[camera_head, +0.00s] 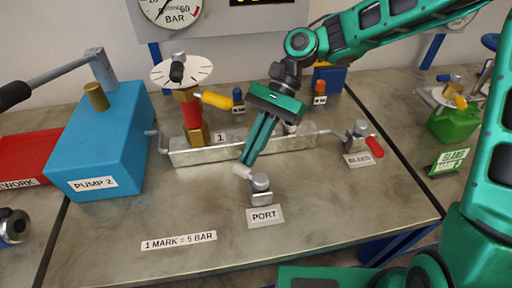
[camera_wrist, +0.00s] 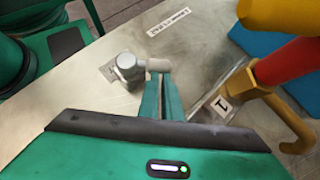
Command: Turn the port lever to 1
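The port valve (camera_head: 261,187) is a grey metal body with a short pale lever (camera_head: 242,172), behind the PORT label (camera_head: 265,216). The lever points to the back left in the head view. My gripper (camera_head: 247,160) reaches down from above, its fingertips at the lever's outer end. In the wrist view the valve (camera_wrist: 128,66) is left of the fingertips (camera_wrist: 162,80), and the pale lever (camera_wrist: 158,65) runs across just past them. The fingers look shut, side by side with a thin gap, and not around the lever. Whether they touch it is unclear. A "1" tag (camera_head: 220,136) is on the metal manifold (camera_head: 215,153).
A blue PUMP 2 box (camera_head: 105,140) stands at the left. The red-handled BLEED valve (camera_head: 360,138) is at the right.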

